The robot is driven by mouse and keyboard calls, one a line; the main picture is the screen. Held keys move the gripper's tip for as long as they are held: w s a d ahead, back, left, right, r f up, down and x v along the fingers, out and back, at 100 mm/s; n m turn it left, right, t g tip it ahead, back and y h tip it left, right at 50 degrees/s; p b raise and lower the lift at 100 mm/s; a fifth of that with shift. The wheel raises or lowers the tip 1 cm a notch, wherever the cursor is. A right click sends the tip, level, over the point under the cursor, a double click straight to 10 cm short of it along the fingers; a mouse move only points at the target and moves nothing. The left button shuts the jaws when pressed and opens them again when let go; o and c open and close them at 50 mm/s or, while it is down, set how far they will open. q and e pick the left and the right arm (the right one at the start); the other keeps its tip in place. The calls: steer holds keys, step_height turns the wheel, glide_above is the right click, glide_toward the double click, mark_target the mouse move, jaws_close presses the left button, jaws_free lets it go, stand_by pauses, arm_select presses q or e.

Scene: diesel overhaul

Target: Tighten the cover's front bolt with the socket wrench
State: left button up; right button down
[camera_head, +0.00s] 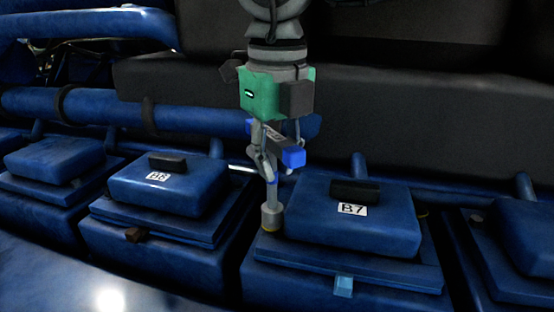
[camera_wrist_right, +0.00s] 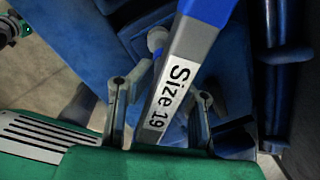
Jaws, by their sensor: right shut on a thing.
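My right gripper (camera_head: 275,152) hangs over the front left corner of the blue cover marked B7 (camera_head: 312,222). It is shut on the socket wrench (camera_head: 271,192), which has a grey shaft and a blue-ended handle. The wrench stands about upright, its grey socket (camera_head: 271,216) at the cover's corner. A thin yellow rim shows under the socket; the front bolt itself is hidden there. In the right wrist view the wrench handle (camera_wrist_right: 184,75), labelled "Size 19", lies between the fingers (camera_wrist_right: 157,100).
B7 has a black top block (camera_head: 355,190) and a light-blue tab (camera_head: 343,286). A blue pipe (camera_head: 110,108) and a dark wall (camera_head: 420,130) run behind.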

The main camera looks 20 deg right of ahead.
steer(key=m, duration=0.7)
steer(key=shift+w+a, duration=0.1)
steer(key=shift+a, duration=0.25)
steer(key=m, duration=0.5)
steer(key=shift+w+a+g+h, duration=0.1)
steer(key=shift+a+g+h, duration=0.2)
